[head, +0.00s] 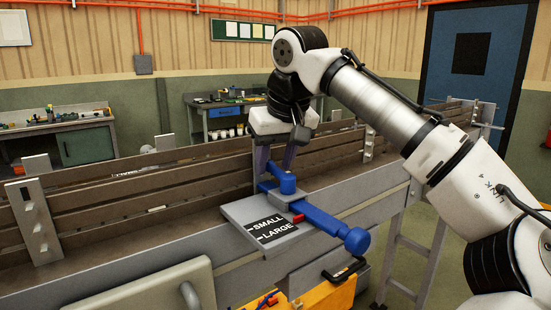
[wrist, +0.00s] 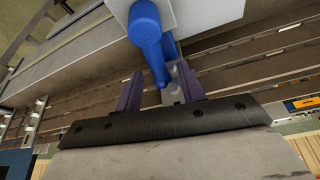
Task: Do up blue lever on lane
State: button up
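The blue lever (head: 322,222) is mounted on a grey plate (head: 238,210) at the lane's near side. Its long arm runs toward the lower right and ends in a round knob; a blue hub and a shorter blue part stand at the lane side. A red tab (head: 298,218) shows beside the black SMALL/LARGE label (head: 268,229). My gripper (head: 275,166) is just above and behind the hub, pointing down. In the wrist view, its purple fingers (wrist: 160,90) are apart, with the blue part's end (wrist: 160,74) and a grey piece between or behind them. Contact cannot be told.
The grey-brown lane (head: 120,220) with slatted side boards runs across the view. A grey upright bracket (head: 33,222) stands at its left. A yellow item (head: 328,296) and a grey panel (head: 150,290) lie below the lever. Workbenches stand behind.

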jog(key=shift+c, duration=0.3)
grip_shut()
